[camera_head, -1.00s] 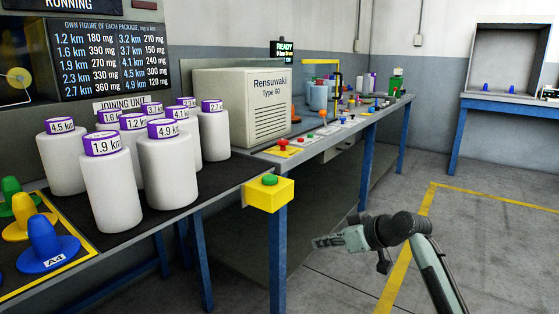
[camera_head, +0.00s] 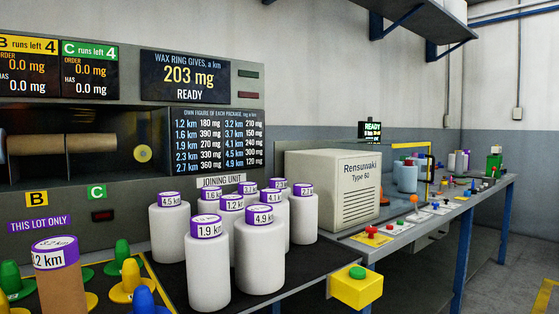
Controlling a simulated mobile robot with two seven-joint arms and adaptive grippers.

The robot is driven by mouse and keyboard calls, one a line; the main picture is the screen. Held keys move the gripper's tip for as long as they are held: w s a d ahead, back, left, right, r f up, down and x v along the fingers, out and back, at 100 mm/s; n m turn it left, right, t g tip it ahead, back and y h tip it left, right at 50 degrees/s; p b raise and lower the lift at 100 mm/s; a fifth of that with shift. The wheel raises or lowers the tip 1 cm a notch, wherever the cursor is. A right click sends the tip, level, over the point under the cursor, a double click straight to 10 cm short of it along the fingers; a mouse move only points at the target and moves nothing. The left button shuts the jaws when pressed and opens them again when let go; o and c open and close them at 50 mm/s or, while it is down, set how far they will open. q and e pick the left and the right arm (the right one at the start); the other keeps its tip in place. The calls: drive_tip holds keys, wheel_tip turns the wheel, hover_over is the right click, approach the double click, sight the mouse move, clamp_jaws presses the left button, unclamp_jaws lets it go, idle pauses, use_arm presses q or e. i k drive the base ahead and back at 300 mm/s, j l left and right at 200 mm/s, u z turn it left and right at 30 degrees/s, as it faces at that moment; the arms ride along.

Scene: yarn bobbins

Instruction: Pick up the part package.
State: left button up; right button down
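A brown package (camera_head: 62,291) with a purple-and-white top band stands at the lower left, cut off by the bottom edge. Its label ends in ".2 km"; the first digit is not clear. It stands close to green, yellow and blue cones. Several white packages with purple bands stand on the dark bench to its right, among them a 1.9 km package (camera_head: 208,272) in front and a 4.5 km package (camera_head: 168,232) behind. Neither of my grippers is in view.
A beige Rensuwaki box (camera_head: 330,190) stands right of the white packages. A yellow box with a green button (camera_head: 356,288) sticks out at the bench front. A yellow cone (camera_head: 127,282) and a blue cone (camera_head: 146,302) stand beside the brown package. Panels fill the wall behind.

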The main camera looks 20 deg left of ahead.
sight(57, 261)
drive_tip(key=u, duration=1.6)
